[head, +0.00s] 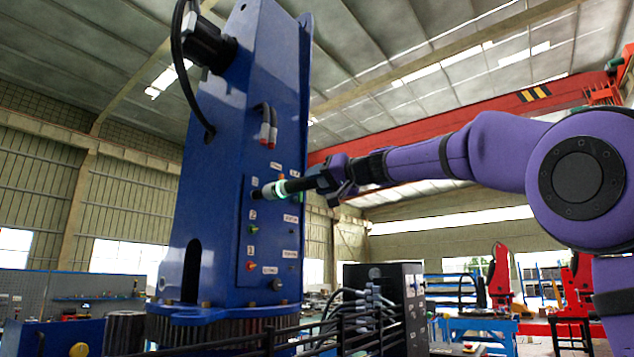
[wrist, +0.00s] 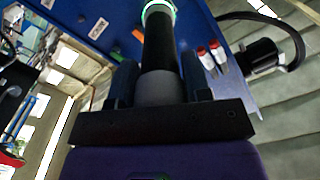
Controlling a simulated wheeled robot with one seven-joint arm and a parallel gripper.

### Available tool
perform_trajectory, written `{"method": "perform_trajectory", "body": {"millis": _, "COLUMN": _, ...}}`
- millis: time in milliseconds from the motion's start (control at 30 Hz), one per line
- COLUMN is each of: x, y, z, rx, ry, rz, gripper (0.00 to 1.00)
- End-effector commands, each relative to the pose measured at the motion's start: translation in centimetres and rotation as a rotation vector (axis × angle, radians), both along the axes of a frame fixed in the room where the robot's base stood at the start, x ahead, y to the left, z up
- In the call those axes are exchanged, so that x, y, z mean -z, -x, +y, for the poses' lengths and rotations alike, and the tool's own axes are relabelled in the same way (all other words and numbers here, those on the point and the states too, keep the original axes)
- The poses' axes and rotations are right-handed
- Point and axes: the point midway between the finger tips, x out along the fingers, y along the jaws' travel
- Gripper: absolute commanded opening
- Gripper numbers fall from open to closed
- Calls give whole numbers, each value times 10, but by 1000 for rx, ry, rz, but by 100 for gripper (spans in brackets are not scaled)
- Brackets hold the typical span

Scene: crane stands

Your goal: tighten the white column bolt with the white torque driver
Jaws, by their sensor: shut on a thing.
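My gripper (head: 330,181) is shut on the torque driver (head: 283,188), which has a dark body and a pale head with a glowing green ring. In the wrist view my gripper's fingers (wrist: 158,88) stand on both sides of the driver's dark body (wrist: 160,48). The driver points left at the blue column (head: 225,150), its dark tip close to the panel face. I cannot tell whether the tip touches a bolt. The driver's head covers that spot, and I cannot pick out the white bolt for certain.
The panel carries small coloured fittings, including a green one (head: 253,229) and a red one (head: 250,265), with white labels. Red-tipped connectors (head: 268,130) and a black motor (head: 208,45) with a cable jut from the column. A black cabinet (head: 390,300) stands lower right.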

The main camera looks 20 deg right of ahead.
Motion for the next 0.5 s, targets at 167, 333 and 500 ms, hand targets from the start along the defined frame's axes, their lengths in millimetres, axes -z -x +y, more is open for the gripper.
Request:
{"method": "perform_trajectory", "body": {"millis": 167, "x": -2, "y": 9, "z": -6, "rx": 1, "ry": -1, "rz": -4, "gripper": 3}}
{"method": "perform_trajectory", "body": {"millis": 333, "x": -2, "y": 16, "z": -11, "rx": 1, "ry": 0, "rz": -5, "gripper": 3}}
{"method": "perform_trajectory", "body": {"millis": 500, "x": -2, "y": 23, "z": -16, "rx": 1, "ry": -1, "rz": -4, "gripper": 3}}
